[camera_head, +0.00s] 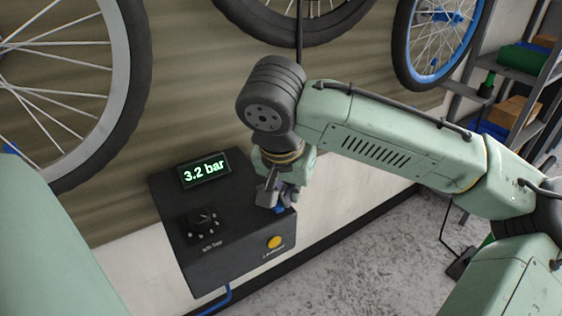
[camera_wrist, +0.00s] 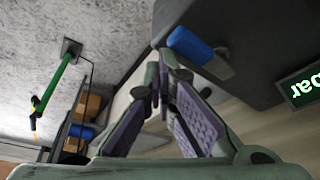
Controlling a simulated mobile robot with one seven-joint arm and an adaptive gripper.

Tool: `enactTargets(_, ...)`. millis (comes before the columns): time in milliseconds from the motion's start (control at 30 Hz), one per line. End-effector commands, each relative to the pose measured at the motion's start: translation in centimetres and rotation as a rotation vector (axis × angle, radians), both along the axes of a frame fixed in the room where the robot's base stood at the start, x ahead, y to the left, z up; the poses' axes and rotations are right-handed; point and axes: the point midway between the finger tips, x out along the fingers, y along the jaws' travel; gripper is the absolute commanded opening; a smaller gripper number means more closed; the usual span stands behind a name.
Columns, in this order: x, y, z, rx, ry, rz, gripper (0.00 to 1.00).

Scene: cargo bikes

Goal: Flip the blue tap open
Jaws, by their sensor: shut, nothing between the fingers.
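The blue tap (camera_head: 279,210) shows only as a small blue patch on the dark control box, mostly hidden behind my gripper (camera_head: 272,196). In the wrist view the tap's blue lever (camera_wrist: 190,46) lies on the box's dark face, with a grey metal part (camera_wrist: 219,66) beside it. My gripper also shows in the wrist view (camera_wrist: 167,62). Its fingers meet at the tips and hold nothing. The fingertips are close beside the blue lever; I cannot tell whether they touch it.
The box (camera_head: 180,232) carries a lit display (camera_head: 205,170) reading 3.2 bar, a black knob (camera_head: 203,219) and a yellow button (camera_head: 274,242). A blue hose (camera_head: 222,298) leaves it below. Wheels hang above. A shelf (camera_head: 520,75) stands right; grey floor lies below.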

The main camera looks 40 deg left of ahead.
Motion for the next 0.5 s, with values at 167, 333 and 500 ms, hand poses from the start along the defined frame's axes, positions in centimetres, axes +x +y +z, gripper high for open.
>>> enactTargets(167, 1.0, 0.0, -0.2, -0.004, 0.011, 0.007, 0.0)
enactTargets(333, 4.3, 0.0, 0.1, -0.001, 0.006, 0.005, 0.0)
enactTargets(500, 2.7, 0.5, 4.1, 0.001, 0.0, 0.009, 0.0)
